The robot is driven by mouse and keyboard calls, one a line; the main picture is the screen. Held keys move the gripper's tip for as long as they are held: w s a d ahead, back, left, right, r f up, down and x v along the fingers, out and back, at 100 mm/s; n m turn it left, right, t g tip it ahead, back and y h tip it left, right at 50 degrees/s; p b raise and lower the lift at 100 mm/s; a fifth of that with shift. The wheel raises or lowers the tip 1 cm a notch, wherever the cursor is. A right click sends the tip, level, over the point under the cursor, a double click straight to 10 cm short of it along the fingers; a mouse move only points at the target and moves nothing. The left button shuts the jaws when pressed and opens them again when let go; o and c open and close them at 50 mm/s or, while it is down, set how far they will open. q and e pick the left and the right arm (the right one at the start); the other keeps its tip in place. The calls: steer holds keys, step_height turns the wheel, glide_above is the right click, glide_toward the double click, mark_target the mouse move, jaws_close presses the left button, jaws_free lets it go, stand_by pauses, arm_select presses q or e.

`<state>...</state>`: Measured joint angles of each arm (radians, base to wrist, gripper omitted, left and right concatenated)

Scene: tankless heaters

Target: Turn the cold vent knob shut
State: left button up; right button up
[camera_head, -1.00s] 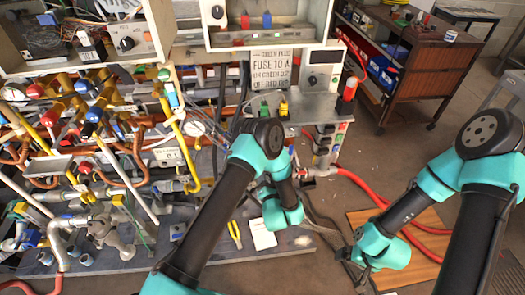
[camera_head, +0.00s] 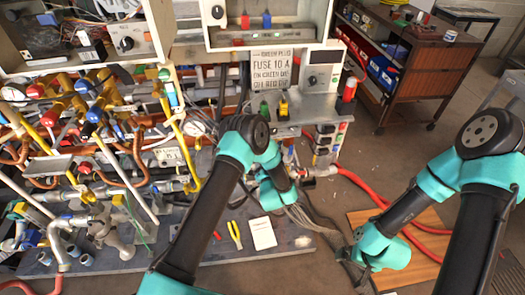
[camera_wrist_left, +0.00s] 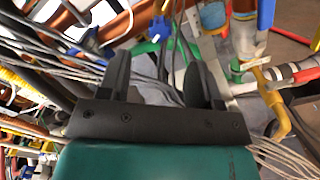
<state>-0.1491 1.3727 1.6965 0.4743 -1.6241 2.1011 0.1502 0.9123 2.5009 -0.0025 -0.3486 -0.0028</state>
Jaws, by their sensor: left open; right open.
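I cannot tell for sure which part is the cold vent knob; no readable label marks it. A blue valve handle (camera_head: 95,113) shows among the pipes at the left of the head view. In the left wrist view a blue handle (camera_wrist_left: 265,14) stands at the top right, beyond the fingers. My left gripper (camera_wrist_left: 160,72) is open, its two dark fingers apart with nothing clearly held between them. In the head view its fingers are hidden behind my left arm, near the pipework's right end. My right gripper (camera_head: 352,258) hangs low over the floor, away from the pipes, open and empty.
A printed sign (camera_head: 268,70) and a grey-white control box (camera_head: 321,68) stand behind my left arm. Yellow pliers (camera_head: 235,234) and a white paper (camera_head: 262,233) lie on the base board. A red hose (camera_head: 362,183) crosses the floor. A brown cart (camera_head: 420,70) stands at the back right.

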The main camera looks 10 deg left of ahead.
arm_select(q)
steer(key=x, duration=0.9)
steer(key=c, duration=0.9)
